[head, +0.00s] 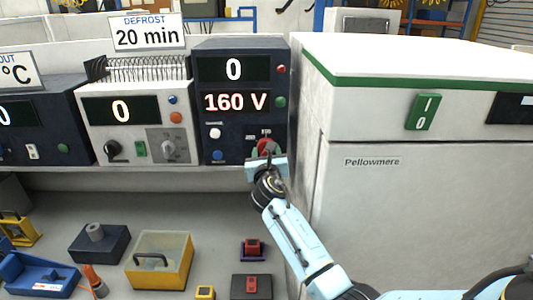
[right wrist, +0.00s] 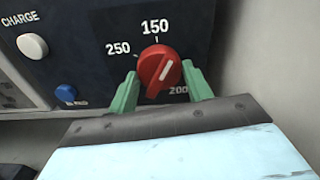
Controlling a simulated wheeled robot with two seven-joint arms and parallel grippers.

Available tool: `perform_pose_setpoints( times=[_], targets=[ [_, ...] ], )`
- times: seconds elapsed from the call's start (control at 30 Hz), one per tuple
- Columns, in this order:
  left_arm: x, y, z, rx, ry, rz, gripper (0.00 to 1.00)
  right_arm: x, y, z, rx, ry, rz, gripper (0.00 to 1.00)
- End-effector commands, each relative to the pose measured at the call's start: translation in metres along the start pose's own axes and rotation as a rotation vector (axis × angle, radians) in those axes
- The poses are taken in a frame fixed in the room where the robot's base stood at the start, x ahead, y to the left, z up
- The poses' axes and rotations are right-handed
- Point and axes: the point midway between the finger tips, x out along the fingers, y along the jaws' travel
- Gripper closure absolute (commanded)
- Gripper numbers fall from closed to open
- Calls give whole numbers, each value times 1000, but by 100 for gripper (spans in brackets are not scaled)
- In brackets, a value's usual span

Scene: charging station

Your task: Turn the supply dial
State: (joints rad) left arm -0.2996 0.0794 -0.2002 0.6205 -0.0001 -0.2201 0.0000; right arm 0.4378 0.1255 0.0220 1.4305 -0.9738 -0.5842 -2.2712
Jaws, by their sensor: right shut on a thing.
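The supply dial is a red round knob (right wrist: 159,69) low on the dark blue supply unit (head: 208,100). Labels 250, 150 and 200 stand around it in the right wrist view. Its raised grip is tilted, with a white mark toward the upper right, between 150 and 200. The dial also shows in the head view (head: 266,147), partly covered by my gripper. The unit's displays read 0 and 160 V. My right gripper (right wrist: 160,82) has its green fingers shut on the dial, one on each side. My left gripper is not in view.
A white cabinet (head: 400,220) labelled Pellowmere stands close on the right of the supply unit. A white unit (head: 180,98) stands on its left. A yellow bin (head: 187,268) and several small parts lie on the bench below. A white CHARGE button (right wrist: 32,46) and a blue button (right wrist: 66,93) are left of the dial.

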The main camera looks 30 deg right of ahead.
Motion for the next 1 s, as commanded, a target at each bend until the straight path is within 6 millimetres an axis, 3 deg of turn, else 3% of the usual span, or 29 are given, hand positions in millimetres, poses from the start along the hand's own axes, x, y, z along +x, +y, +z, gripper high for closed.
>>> perform_pose_setpoints(
  times=[0.7,1.0],
  targets=[
    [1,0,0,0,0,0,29,0,1,-1,412,2,-1,73],
    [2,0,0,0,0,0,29,0,2,-1,500,2,-1,73]
  ],
)
